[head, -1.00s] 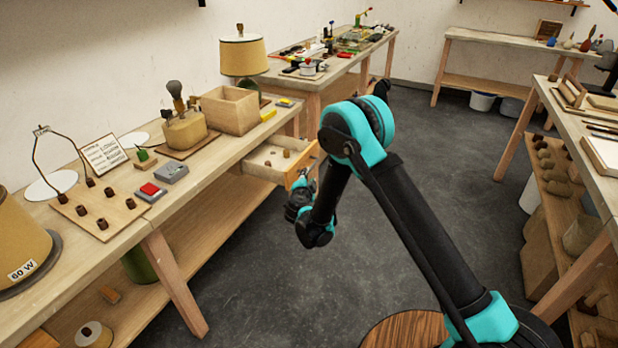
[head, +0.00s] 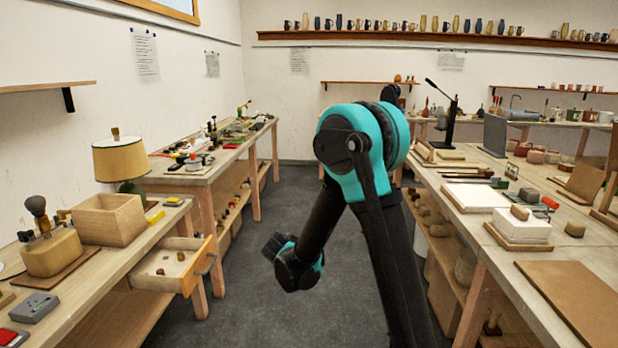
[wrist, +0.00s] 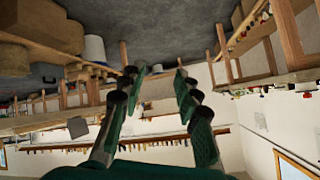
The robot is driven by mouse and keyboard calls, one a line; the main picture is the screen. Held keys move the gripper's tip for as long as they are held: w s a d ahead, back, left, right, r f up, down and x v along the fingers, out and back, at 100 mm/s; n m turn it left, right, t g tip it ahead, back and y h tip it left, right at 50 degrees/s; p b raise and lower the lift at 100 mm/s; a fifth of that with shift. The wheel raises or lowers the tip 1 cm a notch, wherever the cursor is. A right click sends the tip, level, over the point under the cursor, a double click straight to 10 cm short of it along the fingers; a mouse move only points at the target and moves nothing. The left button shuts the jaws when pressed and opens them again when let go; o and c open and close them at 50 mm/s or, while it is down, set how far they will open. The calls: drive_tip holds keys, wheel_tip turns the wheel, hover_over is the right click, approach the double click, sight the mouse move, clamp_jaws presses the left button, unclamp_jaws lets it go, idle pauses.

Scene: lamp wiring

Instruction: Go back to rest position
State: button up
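My gripper shows in the wrist view (wrist: 158,85) with its two fingers apart and nothing between them. Beyond the fingers are the floor and the far benches, seen upside down. In the head view my arm is folded, with its elbow high in the middle. The gripper end (head: 278,246) hangs over the aisle, right of the open drawer (head: 180,265) and apart from it. The fingers are hard to make out in the head view.
The left bench (head: 100,270) carries a wooden box (head: 107,220), a lamp (head: 120,163) and a brush holder (head: 52,253). The drawer juts into the aisle with small brown pieces inside. The right bench (head: 510,285) holds boards and blocks. The floor (head: 250,300) between is clear.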

drive_tip(key=s+d+r+n+g, duration=0.1)
drive_tip(key=s+d+g, duration=0.1)
drive_tip(key=s+d, duration=0.6)
drive_tip(key=s+d+r+n+g, duration=0.1)
drive_tip(key=s+d+n+g, duration=0.1)
drive_tip(key=s+d, duration=0.65)
drive_tip(key=s+d+f+n+g, duration=0.1)
drive_tip(key=s+d, duration=0.2)
drive_tip(key=s, duration=0.4)
drive_tip(key=s+d+f+n+g+y, duration=0.1)
drive_tip(key=s+d, duration=0.3)
drive_tip(key=s, duration=0.4)
drive_tip(key=shift+s+d+f+n+y, duration=0.3)
drive_tip(key=shift+f+n, duration=0.35)
drive_tip(key=shift+n, duration=0.15)
drive_tip(key=shift+s+a, duration=0.1)
